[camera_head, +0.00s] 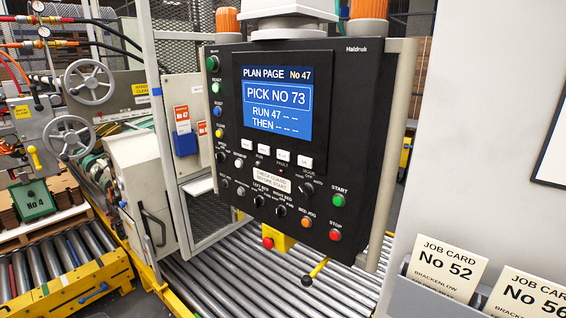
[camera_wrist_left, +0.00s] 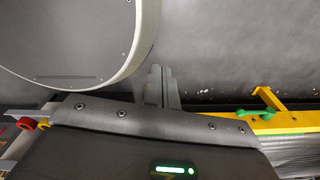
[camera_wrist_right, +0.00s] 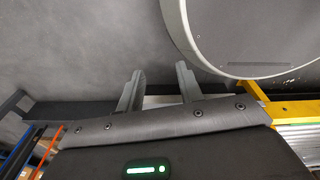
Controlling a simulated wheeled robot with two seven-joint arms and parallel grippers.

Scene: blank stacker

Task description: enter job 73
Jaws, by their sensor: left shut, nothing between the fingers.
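The black control panel (camera_head: 350,130) hangs in the middle of the head view. Its blue screen (camera_head: 277,104) reads "PLAN PAGE No 47", "PICK NO 73", "RUN 47 -- --" and "THEN -- -- --". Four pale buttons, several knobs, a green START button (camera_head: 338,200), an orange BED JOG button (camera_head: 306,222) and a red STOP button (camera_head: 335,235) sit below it. Coloured buttons line its left edge. My left gripper (camera_wrist_left: 161,82) is shut and empty in the left wrist view. My right gripper (camera_wrist_right: 160,85) is open and empty in the right wrist view. Neither gripper shows in the head view.
Job cards No 52 (camera_head: 447,269) and No 56 (camera_head: 530,300) stand in a grey rack (camera_head: 425,297) at lower right. A roller conveyor (camera_head: 235,275) runs beneath the panel. A mesh guard (camera_head: 205,115) stands left of it, with handwheel machinery (camera_head: 88,84) beyond.

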